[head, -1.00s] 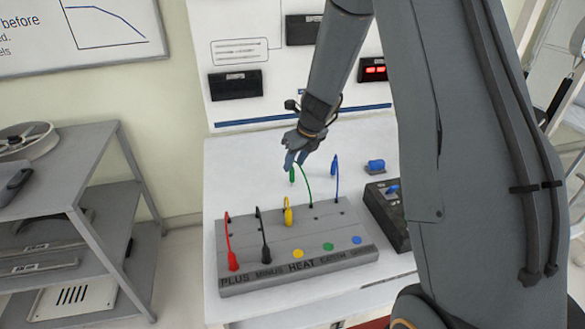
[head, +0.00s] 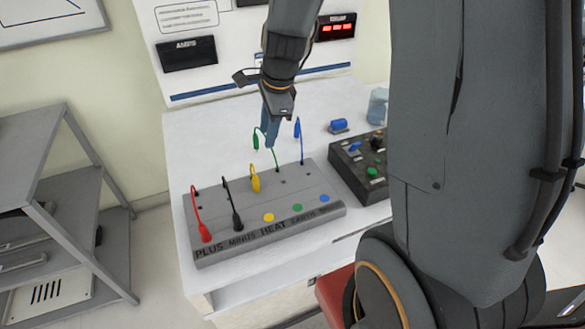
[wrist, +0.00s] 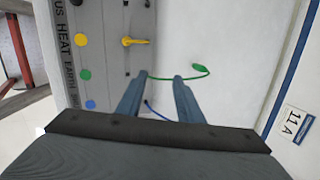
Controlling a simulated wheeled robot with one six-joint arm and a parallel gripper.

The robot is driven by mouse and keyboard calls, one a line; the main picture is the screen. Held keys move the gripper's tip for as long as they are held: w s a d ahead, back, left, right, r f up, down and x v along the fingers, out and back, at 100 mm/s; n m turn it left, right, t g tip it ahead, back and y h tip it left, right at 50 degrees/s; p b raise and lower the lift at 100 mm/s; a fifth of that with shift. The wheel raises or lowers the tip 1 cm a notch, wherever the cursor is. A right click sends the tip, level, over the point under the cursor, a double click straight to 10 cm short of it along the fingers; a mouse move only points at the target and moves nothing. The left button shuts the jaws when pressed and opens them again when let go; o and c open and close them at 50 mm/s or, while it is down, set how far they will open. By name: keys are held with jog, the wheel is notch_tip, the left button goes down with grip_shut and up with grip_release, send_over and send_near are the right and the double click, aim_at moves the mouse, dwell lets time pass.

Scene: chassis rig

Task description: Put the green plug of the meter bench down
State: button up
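The green plug (head: 256,139) appears to lie on the white bench top behind the grey meter box (head: 315,177), its green lead running to a socket on the box. It also shows in the wrist view (wrist: 201,70), beyond the right fingertip and outside the jaws. My gripper (head: 270,146) is low over the back edge of the box, beside the plug. In the wrist view my gripper (wrist: 163,77) is open, with the green lead crossing near its fingertips and no plug between them.
A blue plug (head: 297,127) is right of the green one. Yellow (head: 255,181), black (head: 237,221) and red (head: 205,232) plugs are on the box. A dark control box (head: 345,172) stands to the right. The bench's left back area is clear.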

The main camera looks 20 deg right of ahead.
jog(key=s+n+g+h, duration=0.1)
jog(key=s+n, duration=1.6)
jog(key=n, duration=0.2)
jog(key=shift+r+g, duration=0.15)
jog(key=shift+g, duration=0.25)
